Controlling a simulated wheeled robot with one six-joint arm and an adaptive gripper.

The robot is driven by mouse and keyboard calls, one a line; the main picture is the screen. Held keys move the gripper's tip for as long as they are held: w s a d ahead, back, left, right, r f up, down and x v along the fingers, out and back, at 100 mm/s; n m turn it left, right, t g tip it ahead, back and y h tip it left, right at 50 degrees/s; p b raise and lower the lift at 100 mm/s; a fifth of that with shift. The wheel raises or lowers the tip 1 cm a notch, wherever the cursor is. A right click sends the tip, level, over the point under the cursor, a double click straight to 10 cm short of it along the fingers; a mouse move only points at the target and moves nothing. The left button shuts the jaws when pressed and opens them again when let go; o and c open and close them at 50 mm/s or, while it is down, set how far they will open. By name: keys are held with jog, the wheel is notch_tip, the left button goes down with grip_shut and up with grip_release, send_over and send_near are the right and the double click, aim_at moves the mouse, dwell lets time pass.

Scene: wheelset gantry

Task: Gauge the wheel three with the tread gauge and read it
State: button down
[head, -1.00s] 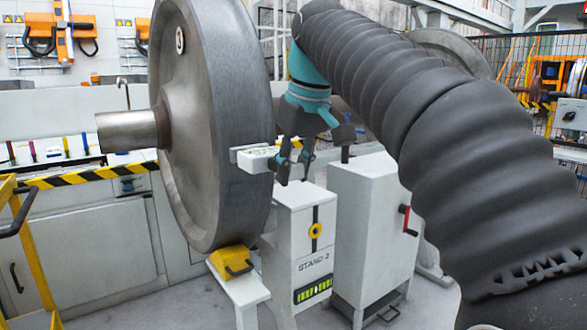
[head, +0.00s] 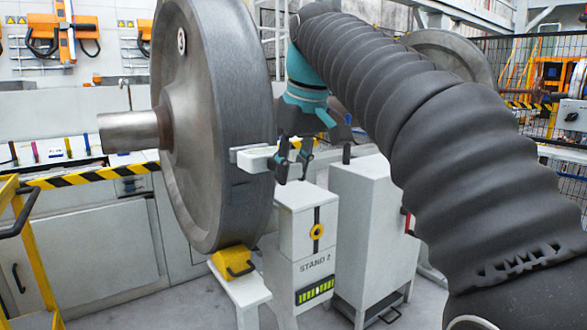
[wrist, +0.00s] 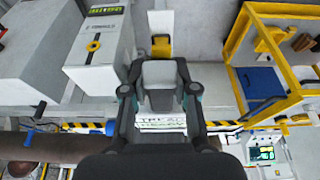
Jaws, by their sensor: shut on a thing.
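The large grey wheel (head: 235,110) stands upright in the head view, with a round badge near its upper face that may read 3. Its axle stub (head: 130,130) points left. My gripper (head: 293,168) is beside the tread on the right, shut on the white tread gauge (head: 256,158). The gauge's left end overlaps the tread edge in the picture; I cannot tell whether it touches. In the wrist view the gauge (wrist: 160,75) sits between my fingers. Its label (wrist: 160,122) is partly hidden and seems to read "TREAD" and "READY".
A yellow chock (head: 233,262) sits under the wheel. The white box marked STAND 2 (head: 305,240) and a white cabinet (head: 370,230) stand below my gripper. A yellow frame (head: 28,240) is at the left; another wheel (head: 450,55) is behind my arm.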

jog(key=shift+w+a, duration=0.5)
jog(key=shift+w, duration=0.25)
jog(key=shift+w+a, duration=0.5)
jog(key=shift+w, duration=0.2)
dwell(0.6)
jog(key=shift+s, duration=0.1)
dwell(0.8)
jog(key=s+d+b, duration=0.3)
jog(key=s+d, duration=0.2)
jog(key=s, duration=0.2)
jog(key=shift+s, duration=0.15)
dwell(1.0)
